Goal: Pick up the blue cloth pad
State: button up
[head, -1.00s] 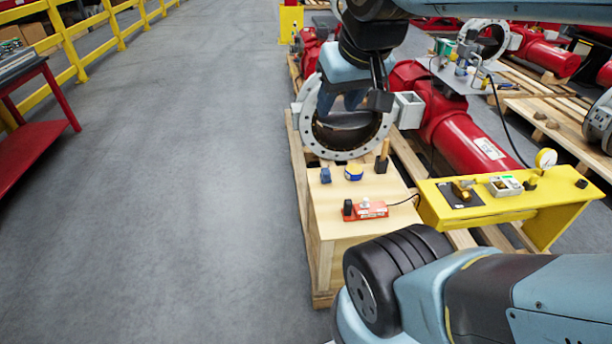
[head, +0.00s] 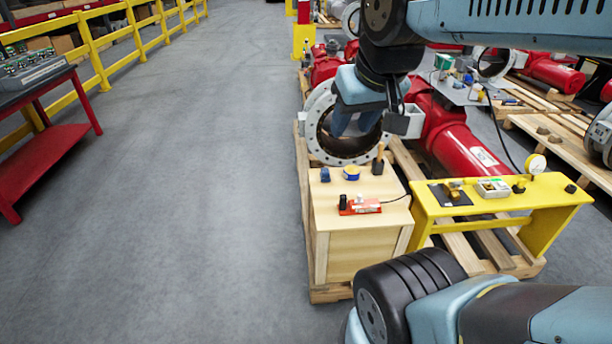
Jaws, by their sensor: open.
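A small blue thing (head: 325,174), which looks like the blue cloth pad, sits at the back left of the top of a pale wooden box (head: 365,253). It is small in the picture, and its folds cannot be made out. My gripper (head: 355,128) hangs from my arm in the upper middle of the head view, fingers downward. It appears in front of the round flange opening, above and behind the box in the picture. It is open with nothing seen in it, and it is apart from the blue thing.
On the box also stand a blue-and-yellow round tin (head: 351,173), a wooden-handled brush (head: 378,160) and a red device (head: 360,206) with a cable. A yellow bench (head: 475,213) stands right of the box. A grey flange (head: 318,140) rises behind. Open floor (head: 200,200) lies left.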

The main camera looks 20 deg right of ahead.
aim_at(324, 175)
jog(key=z, duration=0.2)
jog(key=i, duration=0.9)
jog(key=u, duration=0.1)
